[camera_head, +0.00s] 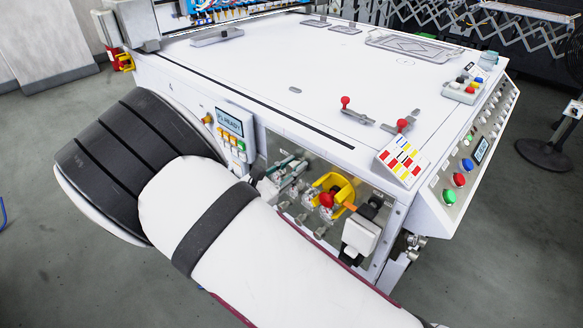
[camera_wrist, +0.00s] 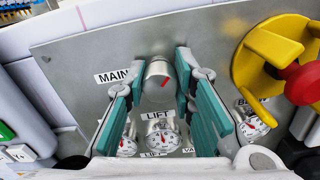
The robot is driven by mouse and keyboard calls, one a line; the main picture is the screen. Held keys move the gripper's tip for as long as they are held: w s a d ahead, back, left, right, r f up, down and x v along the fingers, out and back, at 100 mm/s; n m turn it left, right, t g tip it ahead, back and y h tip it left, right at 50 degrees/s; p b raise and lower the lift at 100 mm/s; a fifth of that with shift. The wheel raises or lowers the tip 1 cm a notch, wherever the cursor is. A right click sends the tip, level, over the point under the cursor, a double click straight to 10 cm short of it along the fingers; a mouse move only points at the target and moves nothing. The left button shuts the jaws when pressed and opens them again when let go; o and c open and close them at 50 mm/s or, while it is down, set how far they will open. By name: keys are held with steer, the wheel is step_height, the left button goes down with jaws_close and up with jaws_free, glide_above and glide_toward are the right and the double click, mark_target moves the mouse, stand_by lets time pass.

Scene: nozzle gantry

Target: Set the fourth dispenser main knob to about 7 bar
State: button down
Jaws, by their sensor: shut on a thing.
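A silvery metal knob (camera_wrist: 157,92) with a red mark on its face sits on the grey panel (camera_wrist: 75,50) in the wrist view. My gripper (camera_wrist: 160,76) has its teal fingers on both sides of this knob and is shut on it. A MAIN label (camera_wrist: 113,76) shows just left, partly covered by a finger. A LIFT label (camera_wrist: 160,114) and a round gauge (camera_wrist: 161,136) with a red needle lie below the knob. The gauge reading is too small to tell. In the head view my gripper (camera_head: 287,168) is small and partly hidden by my arm.
A yellow guard (camera_wrist: 262,52) with a red knob (camera_wrist: 304,83) stands close right of my gripper. Other gauges sit at lower left (camera_wrist: 126,146) and lower right (camera_wrist: 251,127). A display box (camera_head: 231,123) with buttons is left of the panel in the head view.

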steer(key=shift+f+m, duration=0.15)
steer(key=shift+m, duration=0.55)
steer(key=c, duration=1.3)
jaws_free()
steer(key=shift+c, duration=0.2)
steer(key=v, duration=1.2)
